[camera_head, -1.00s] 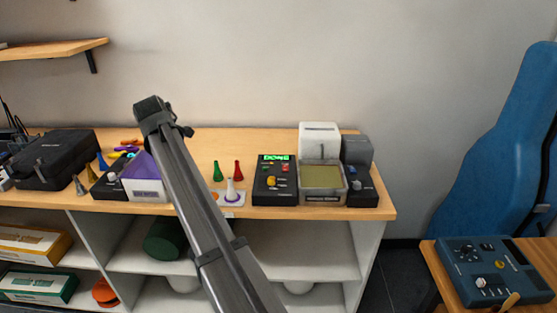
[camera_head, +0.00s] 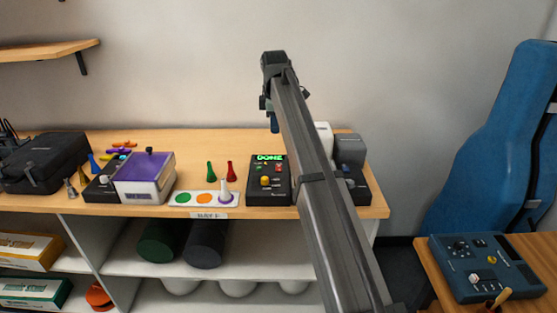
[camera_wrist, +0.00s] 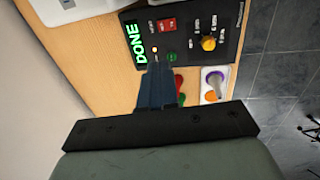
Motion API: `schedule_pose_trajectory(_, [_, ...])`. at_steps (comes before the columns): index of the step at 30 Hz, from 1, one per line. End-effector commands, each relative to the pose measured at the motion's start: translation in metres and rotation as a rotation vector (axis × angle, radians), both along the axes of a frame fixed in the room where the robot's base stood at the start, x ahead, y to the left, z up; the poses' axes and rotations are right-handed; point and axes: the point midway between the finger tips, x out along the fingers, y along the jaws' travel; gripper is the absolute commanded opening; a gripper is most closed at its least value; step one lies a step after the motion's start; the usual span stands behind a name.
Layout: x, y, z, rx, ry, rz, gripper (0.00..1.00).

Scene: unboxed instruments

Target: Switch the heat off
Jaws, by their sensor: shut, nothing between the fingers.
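A black control unit (camera_head: 283,194) stands on the wooden bench top, with a lit green DONE display (camera_head: 269,157). It has a red switch (camera_head: 278,168) and a yellow knob (camera_head: 265,181). In the wrist view the red switch (camera_wrist: 167,24), yellow knob (camera_wrist: 208,43), a green button (camera_wrist: 171,57) and a small orange light (camera_wrist: 154,50) show. The labels are too small to read. My gripper (camera_head: 274,128) is shut and empty, above the back of the bench. In the wrist view its fingertips (camera_wrist: 157,66) overlap the unit's near edge; contact cannot be told.
Left of the unit are green (camera_head: 211,172) and red (camera_head: 231,171) cones and a white strip (camera_head: 215,199) with coloured spots. A purple-topped box (camera_head: 147,178) stands further left. At right, my arm partly hides a white box (camera_head: 324,138) and a black unit (camera_head: 356,190).

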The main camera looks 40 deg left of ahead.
Motion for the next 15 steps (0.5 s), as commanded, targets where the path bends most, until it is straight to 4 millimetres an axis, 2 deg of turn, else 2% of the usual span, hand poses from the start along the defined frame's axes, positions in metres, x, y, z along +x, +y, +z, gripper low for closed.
schedule_pose_trajectory(4, [0.0069,-0.0081,0.0002,-0.020,0.020,0.000,0.00])
schedule_pose_trajectory(15, [0.0069,-0.0087,-0.0009,-0.021,0.021,0.000,0.00])
